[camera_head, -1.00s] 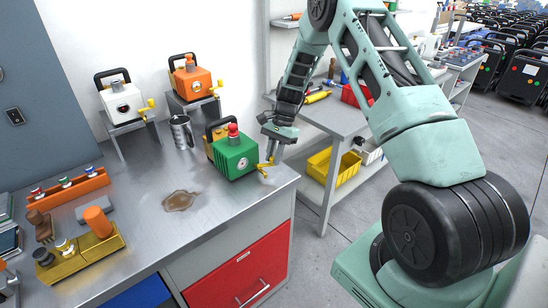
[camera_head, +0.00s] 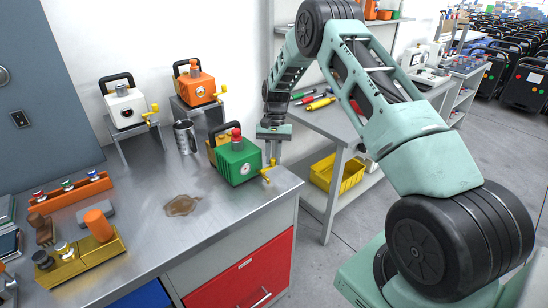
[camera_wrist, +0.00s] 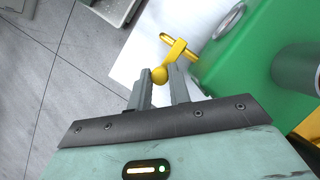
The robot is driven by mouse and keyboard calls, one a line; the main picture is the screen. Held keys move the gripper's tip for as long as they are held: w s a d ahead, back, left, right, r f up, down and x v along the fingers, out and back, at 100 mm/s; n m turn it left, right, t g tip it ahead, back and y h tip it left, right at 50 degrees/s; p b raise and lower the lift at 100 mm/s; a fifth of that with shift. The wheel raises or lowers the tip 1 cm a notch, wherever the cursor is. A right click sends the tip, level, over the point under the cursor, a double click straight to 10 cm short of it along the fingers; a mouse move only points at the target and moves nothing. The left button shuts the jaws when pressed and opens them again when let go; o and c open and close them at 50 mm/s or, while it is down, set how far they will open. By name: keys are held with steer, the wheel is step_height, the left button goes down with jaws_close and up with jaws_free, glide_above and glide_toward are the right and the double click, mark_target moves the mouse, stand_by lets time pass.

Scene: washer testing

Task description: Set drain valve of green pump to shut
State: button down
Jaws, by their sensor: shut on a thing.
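The green pump (camera_head: 239,163) stands near the right end of the metal workbench, with a red knob on top and a round gauge on its front. Its yellow drain valve handle (camera_head: 267,171) is on its right side. In the wrist view the handle (camera_wrist: 174,52) is a yellow lever with a ball end, beside the green pump body (camera_wrist: 240,55). My gripper (camera_head: 272,160) is upright above the bench corner, pointing down at the handle. In the wrist view my gripper (camera_wrist: 165,80) has its fingertips around the ball end. The finger contact is partly hidden in the head view.
A white pump (camera_head: 124,106) and an orange pump (camera_head: 196,88) stand on raised stands behind. A steel mug (camera_head: 184,137) is left of the green pump. A brown spill (camera_head: 182,205) lies on the bench (camera_head: 215,210). A side table with a yellow bin (camera_head: 338,172) stands to the right.

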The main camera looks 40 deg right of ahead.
stand_by(0.3)
steer(key=c, duration=1.3)
jaws_free()
